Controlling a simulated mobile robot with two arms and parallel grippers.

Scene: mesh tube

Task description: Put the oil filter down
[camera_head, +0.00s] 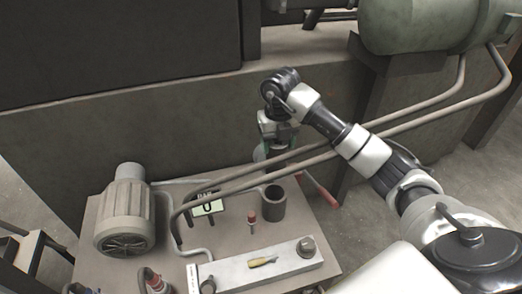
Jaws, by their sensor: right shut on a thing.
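My right gripper (275,145) hangs down from the wrist of my right arm, at the far edge of the bench and behind two long pipes. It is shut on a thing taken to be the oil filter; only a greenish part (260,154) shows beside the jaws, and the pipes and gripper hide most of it. Whether it touches the bench cannot be told. My left gripper is not in view. An open dark grey cylinder (272,204) stands upright on the bench (225,238) nearer than the gripper.
Two bent pipes (330,152) cross above the bench. A finned motor (126,215) stands at left. A display (207,207), a small red-topped item (252,216) and a metal block (240,271) with a yellow-handled tool (262,262) are on the bench. A red-handled lever (322,190) juts at the right edge.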

